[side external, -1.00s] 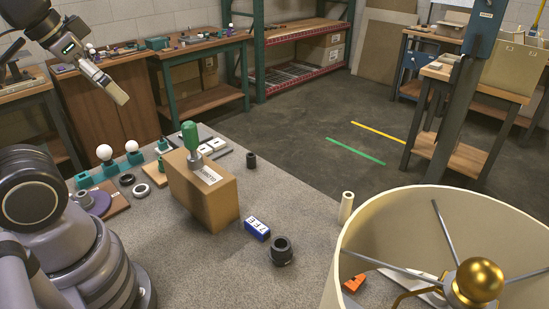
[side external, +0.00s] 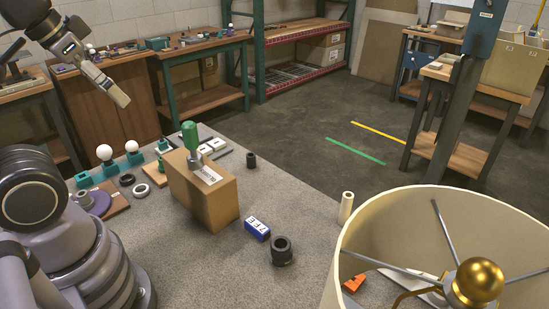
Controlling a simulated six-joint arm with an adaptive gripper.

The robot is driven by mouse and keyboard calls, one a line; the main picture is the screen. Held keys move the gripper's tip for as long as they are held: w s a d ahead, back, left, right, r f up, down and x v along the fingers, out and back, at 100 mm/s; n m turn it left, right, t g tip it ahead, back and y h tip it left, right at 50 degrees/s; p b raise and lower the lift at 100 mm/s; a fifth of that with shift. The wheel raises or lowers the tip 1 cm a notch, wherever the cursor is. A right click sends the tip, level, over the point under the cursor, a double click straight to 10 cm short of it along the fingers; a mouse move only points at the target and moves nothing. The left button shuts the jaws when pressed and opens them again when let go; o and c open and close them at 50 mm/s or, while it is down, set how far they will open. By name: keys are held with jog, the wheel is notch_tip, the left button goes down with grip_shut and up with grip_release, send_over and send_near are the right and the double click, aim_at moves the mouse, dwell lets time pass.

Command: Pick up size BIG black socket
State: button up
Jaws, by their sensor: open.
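A large black socket (side external: 282,251) stands upright on the grey table, in front of the cardboard box and right of its near corner. A smaller black socket (side external: 251,160) stands farther back, behind the box. My gripper (side external: 120,98) is at the upper left, high above the table and far from both sockets. It is open, with nothing seen between its fingers.
A cardboard box (side external: 212,205) with a green-handled tool (side external: 190,140) on top stands mid-table. A blue block (side external: 257,228) lies near the large socket. A big lampshade (side external: 385,240) fills the right front. A cream cylinder (side external: 346,207) stands beside it. Black and white rings lie at left.

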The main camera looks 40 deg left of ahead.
jog(key=m+t+y, duration=0.1)
jog(key=m+y, duration=0.9)
jog(key=m, duration=1.1)
send_over(282, 247)
jog(key=s+a, duration=0.3)
notch_tip(282, 247, down, 25)
jog(key=d+f+m+t+h, duration=0.1)
jog(key=d+f+m, duration=0.1)
jog(key=f+m, duration=0.1)
jog(key=s+d+f+m+t+h, duration=0.1)
jog(key=d+f+m+t, duration=0.1)
jog(key=f, duration=0.3)
jog(key=s+d+f+m+t+h, duration=0.1)
jog(key=d+f+m+t, duration=0.1)
jog(key=f+m, duration=0.1)
jog(key=shift+s+f+m, duration=0.15)
jog(key=shift+f+m, duration=0.25)
jog(key=shift+f, duration=0.35)
jog(key=shift+w+f, duration=0.2)
jog(key=shift+f, duration=0.1)
jog(key=x, duration=0.7)
jog(key=shift+r, duration=0.1)
jog(key=c, duration=1.1)
